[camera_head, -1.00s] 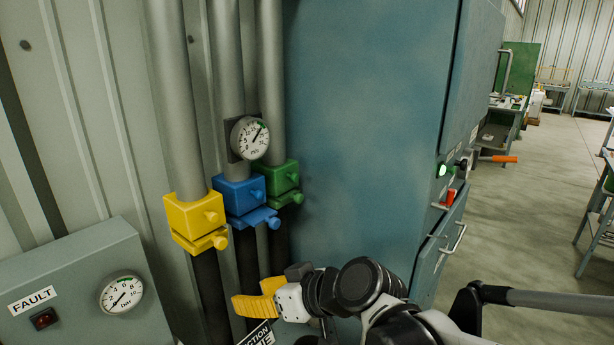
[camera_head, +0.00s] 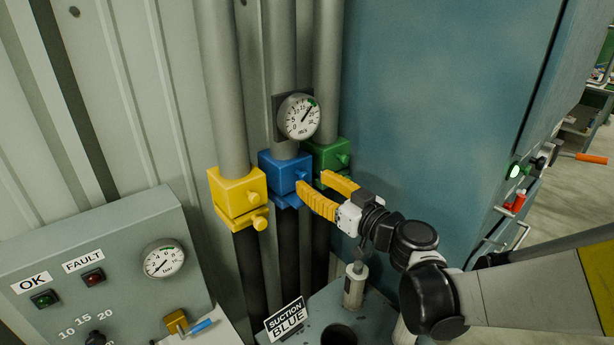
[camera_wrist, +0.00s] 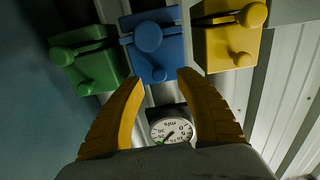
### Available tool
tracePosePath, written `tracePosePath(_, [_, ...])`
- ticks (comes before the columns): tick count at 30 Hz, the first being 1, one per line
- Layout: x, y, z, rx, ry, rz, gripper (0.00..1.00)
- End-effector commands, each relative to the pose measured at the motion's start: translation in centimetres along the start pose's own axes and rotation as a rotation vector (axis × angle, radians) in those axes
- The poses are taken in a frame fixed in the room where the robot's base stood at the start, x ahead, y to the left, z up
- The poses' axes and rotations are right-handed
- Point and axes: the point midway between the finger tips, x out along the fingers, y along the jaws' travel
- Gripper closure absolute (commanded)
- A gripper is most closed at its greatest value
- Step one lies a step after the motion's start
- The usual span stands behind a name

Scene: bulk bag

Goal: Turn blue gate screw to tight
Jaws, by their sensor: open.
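The blue gate (camera_head: 282,166) sits on the middle pipe, between the yellow and green ones. It also shows upside down in the wrist view (camera_wrist: 172,48). It has a small round knob (camera_wrist: 158,74) on its front face and a larger knob (camera_wrist: 148,37) on its lower slide; which is the screw is not marked. My gripper (camera_head: 311,183) is open and empty, with yellow fingers just in front of the blue gate. In the wrist view my gripper (camera_wrist: 160,78) has the small knob in line between its fingertips, apart from both. The head view hides the lower knob behind a finger.
The yellow gate (camera_head: 238,190) is close on the left and the green gate (camera_head: 330,155) close on the right. A round gauge (camera_head: 299,117) is above the blue gate. A blue-grey cabinet (camera_head: 430,90) stands right. A control box (camera_head: 110,265) is lower left, a "SUCTION BLUE" sign (camera_head: 286,319) below.

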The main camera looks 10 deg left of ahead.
Motion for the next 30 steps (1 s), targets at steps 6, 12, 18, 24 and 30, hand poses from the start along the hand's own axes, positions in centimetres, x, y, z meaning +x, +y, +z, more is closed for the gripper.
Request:
tracePosePath(6, [3.2,0.0,0.1,0.0,0.0,0.0,0.58])
tracePosePath(12, [4.0,0.0,0.0,0.0,-0.001,0.0,0.58])
tracePosePath(18, [3.9,0.0,0.0,0.0,-0.001,0.001,0.59])
tracePosePath(24, [3.9,0.0,0.0,0.0,-0.001,0.001,1.0])
tracePosePath(30, [3.9,0.0,0.0,0.009,-0.001,0.001,1.0])
